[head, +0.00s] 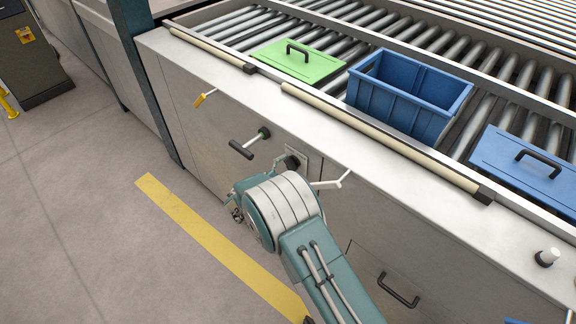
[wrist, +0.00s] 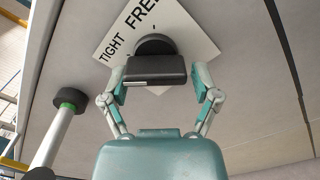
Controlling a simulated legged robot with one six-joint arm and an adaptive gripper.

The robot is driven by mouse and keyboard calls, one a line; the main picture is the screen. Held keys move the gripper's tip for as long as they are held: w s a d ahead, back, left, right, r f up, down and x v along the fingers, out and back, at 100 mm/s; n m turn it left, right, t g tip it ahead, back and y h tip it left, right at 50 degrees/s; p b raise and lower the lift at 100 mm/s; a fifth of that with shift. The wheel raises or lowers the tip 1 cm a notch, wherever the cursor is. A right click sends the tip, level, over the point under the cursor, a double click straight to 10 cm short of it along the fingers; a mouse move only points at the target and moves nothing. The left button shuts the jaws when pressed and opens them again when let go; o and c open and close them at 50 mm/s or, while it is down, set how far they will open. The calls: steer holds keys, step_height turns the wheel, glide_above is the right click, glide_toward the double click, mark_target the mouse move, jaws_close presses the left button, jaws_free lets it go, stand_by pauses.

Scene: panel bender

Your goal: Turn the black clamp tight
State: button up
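The black clamp (wrist: 156,70) is a dark block-shaped handle on a round black hub. It sits in front of a white plate (wrist: 112,45) lettered "TIGHT" and, partly cut off, "FREE".
Left of the clamp is a black-ended handle with a green collar (head: 245,148). A white lever (head: 333,183) is close on the right. A yellow-tipped lever (head: 203,98) is higher up. The roller bed above carries a blue crate (head: 398,112).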

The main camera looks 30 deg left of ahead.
steer(key=shift+r, duration=0.1)
stand_by(0.3)
steer(key=shift+s+a, duration=0.15)
steer(key=shift+s, duration=0.05)
steer(key=v, duration=1.1)
steer(key=shift+s, duration=0.2)
steer(key=shift+a, duration=0.1)
